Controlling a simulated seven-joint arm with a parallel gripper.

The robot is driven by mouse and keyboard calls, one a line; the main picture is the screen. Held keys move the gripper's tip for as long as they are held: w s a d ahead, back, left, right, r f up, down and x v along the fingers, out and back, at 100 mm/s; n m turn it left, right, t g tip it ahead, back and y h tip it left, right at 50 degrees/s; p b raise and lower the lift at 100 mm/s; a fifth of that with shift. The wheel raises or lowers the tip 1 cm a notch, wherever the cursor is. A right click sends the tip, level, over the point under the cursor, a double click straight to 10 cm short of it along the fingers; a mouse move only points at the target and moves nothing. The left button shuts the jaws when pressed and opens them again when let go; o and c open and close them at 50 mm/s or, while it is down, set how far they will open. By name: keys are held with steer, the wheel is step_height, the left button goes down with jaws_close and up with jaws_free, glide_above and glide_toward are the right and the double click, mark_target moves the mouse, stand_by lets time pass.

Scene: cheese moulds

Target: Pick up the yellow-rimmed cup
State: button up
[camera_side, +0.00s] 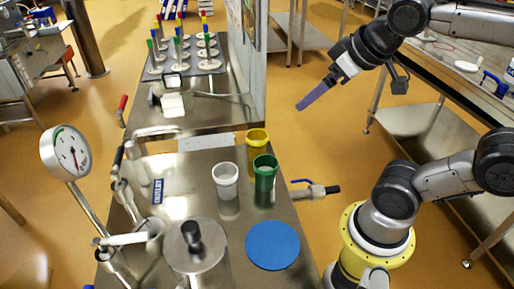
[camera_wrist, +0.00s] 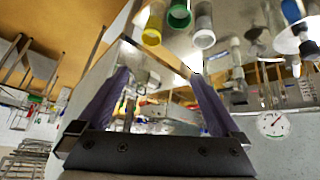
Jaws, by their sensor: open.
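The yellow-rimmed cup (camera_side: 257,138) stands on the steel table, behind the green cup (camera_side: 265,172) and the white cup (camera_side: 226,181). In the wrist view the yellow-rimmed cup (camera_wrist: 152,34) shows at the top, beside the green cup (camera_wrist: 180,15) and the white cup (camera_wrist: 204,38). My gripper (camera_side: 301,106) is in the air to the right of and above the yellow-rimmed cup, clear of it, its purple fingers pointing down-left. In the wrist view my gripper (camera_wrist: 160,82) has its two fingers wide apart, with nothing held between them.
A blue disc (camera_side: 273,246) and a steel lid with a black knob (camera_side: 194,250) are at the table's near end. A valve (camera_side: 313,190) sticks out at its right edge. A dial gauge (camera_side: 66,152) stands at left. Further back are several coloured-tipped pegs (camera_side: 180,48).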

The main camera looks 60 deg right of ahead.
steer(key=w+d+r+t+h, duration=0.4)
steer(key=w+d+t, duration=0.1)
steer(key=w+d, duration=0.7)
steer(key=n+t+y, duration=0.5)
steer(key=n+y, duration=0.1)
steer(key=y, duration=0.6)
glide_toward(249, 146)
steer(key=w, duration=0.1)
steer(key=w+f, duration=0.1)
steer(key=w+d, duration=0.1)
steer(key=shift+w+f, duration=0.2)
steer(key=shift+w, duration=0.2)
steer(key=shift+w+a+f+y, duration=0.15)
steer(key=shift+w+y, duration=0.15)
steer(key=shift+w, duration=0.05)
steer(key=shift+x, duration=3.35)
steer(key=c, duration=1.5)
steer(key=shift+o, duration=0.2)
